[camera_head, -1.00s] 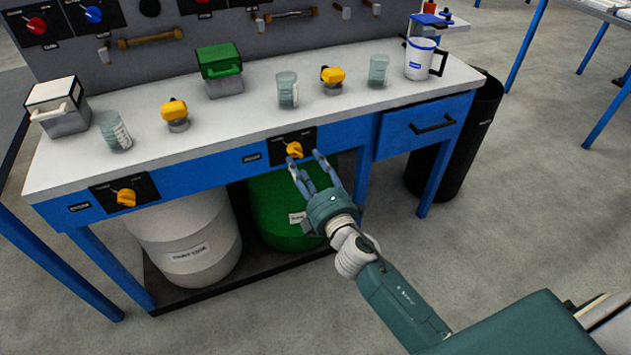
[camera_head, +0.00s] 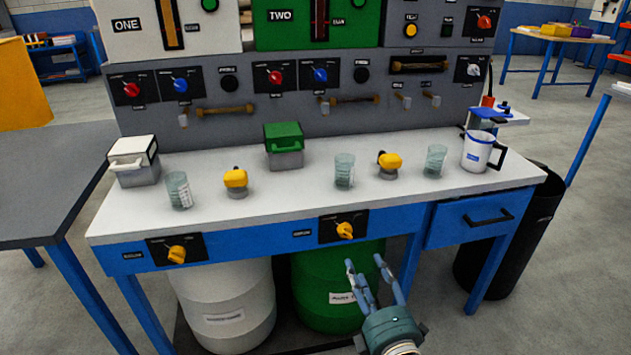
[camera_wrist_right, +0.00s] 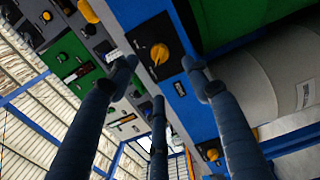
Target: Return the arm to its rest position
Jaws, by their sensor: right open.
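My right gripper (camera_head: 374,283) is open and empty in the head view. It is in front of the bench, below a yellow knob (camera_head: 345,230) on the blue front rail, and apart from it. In the right wrist view the spread fingers (camera_wrist_right: 158,90) show with nothing between them, and the yellow knob (camera_wrist_right: 160,54) appears beyond them. Most of my right arm is below the head view's lower edge. My left gripper is not in view.
The white bench top (camera_head: 300,200) holds beakers, yellow valves, a green-lidded box (camera_head: 284,146), a white-lidded box (camera_head: 134,162) and a white mug (camera_head: 478,151). Below stand a white drum (camera_head: 225,305) and a green drum (camera_head: 320,290). A black bin (camera_head: 520,235) stands right. Floor is clear lower right.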

